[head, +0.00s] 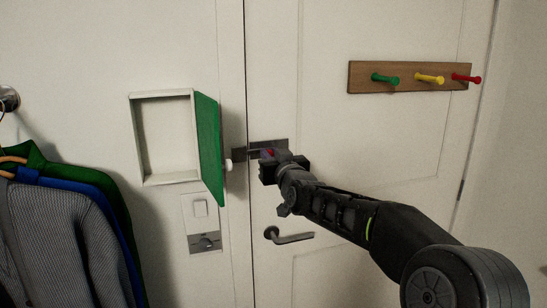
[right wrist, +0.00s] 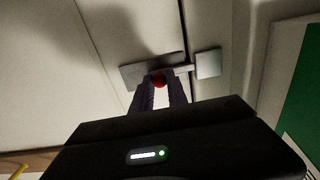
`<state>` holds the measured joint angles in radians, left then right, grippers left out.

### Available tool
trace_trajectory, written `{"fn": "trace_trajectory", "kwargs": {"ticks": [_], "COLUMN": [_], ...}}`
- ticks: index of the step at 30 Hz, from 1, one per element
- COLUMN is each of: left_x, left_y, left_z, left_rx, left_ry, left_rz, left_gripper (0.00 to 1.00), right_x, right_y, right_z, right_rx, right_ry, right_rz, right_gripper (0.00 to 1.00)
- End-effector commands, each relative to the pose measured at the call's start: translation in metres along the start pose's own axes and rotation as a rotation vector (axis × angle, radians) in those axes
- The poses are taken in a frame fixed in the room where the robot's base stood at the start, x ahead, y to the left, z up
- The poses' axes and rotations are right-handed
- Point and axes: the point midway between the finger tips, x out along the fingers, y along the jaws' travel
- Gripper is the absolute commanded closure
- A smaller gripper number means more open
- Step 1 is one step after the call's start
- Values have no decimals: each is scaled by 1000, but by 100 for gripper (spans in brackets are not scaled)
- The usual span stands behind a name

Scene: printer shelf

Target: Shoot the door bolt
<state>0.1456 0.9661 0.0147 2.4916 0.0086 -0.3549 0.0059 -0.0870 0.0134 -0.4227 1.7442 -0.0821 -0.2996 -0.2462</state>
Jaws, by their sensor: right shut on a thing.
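The door bolt (head: 282,143) is a dark metal plate on the white door, with a red knob (right wrist: 159,79). My right gripper (head: 268,157) is shut on the red knob, its two fingers on either side of it in the right wrist view. The bolt's bar (right wrist: 183,69) spans the door gap towards the keeper (right wrist: 208,63), a square metal piece on the frame, which also shows in the head view (head: 239,154). I cannot tell whether the bar's tip is inside the keeper. My left gripper is out of view.
An open wall box (head: 163,181) with a green door (head: 208,148) and white knob stands just left of the bolt. A door handle (head: 288,238) is below. A peg rack (head: 408,75) is upper right. Jackets (head: 62,235) hang at left.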

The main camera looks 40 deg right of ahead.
Motion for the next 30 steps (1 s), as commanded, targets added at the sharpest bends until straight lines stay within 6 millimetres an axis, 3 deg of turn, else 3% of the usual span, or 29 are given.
{"fn": "trace_trajectory", "kwargs": {"ticks": [1, 2, 9, 20, 30], "left_x": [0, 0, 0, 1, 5], "left_y": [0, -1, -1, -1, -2], "left_z": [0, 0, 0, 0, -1], "left_rx": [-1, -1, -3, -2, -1], "left_ry": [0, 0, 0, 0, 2], "left_rz": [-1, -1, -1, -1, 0], "left_gripper": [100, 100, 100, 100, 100], "right_x": [0, 0, 0, -5, -53], "right_y": [-1, -1, 0, 2, 2], "right_z": [2, 2, 2, 1, 1], "right_rx": [0, 0, 0, 1, 3], "right_ry": [-4, -4, -3, -1, -1], "right_rz": [-2, -2, 0, 3, 2], "right_gripper": [100, 79, 60, 60, 60]}}
